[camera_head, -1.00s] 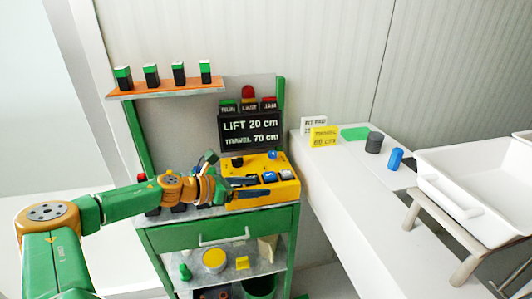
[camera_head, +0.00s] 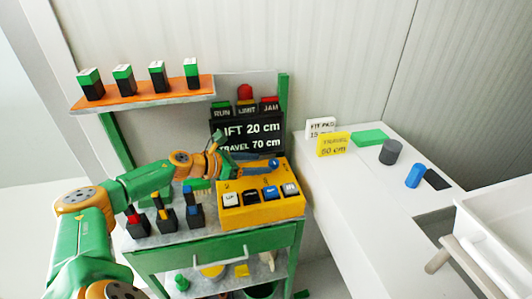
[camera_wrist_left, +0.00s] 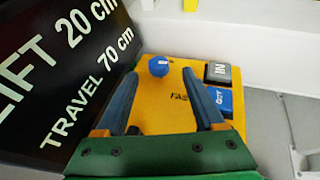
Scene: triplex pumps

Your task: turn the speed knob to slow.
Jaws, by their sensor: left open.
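The yellow control box (camera_head: 262,211) stands on the bench top, with its knobs on the far part of its top. My left gripper (camera_head: 258,165) is over that part, open, with its blue fingers spread. In the left wrist view, the gripper (camera_wrist_left: 160,82) has a round blue knob (camera_wrist_left: 158,66) beyond and between its fingertips. A dark round part, perhaps the black knob (camera_wrist_left: 133,130), shows low between the fingers by the left one, partly hidden. A partly hidden label beginning "FAS" (camera_wrist_left: 180,97) lies by the right finger. My right gripper is out of view.
Several push buttons (camera_head: 250,197) line the front of the box. A black display (camera_head: 247,134) stands behind it. Three small switch blocks (camera_head: 165,214) stand left of it. An orange shelf (camera_head: 150,95) holds several green-topped blocks. A white counter (camera_head: 350,210) is at right.

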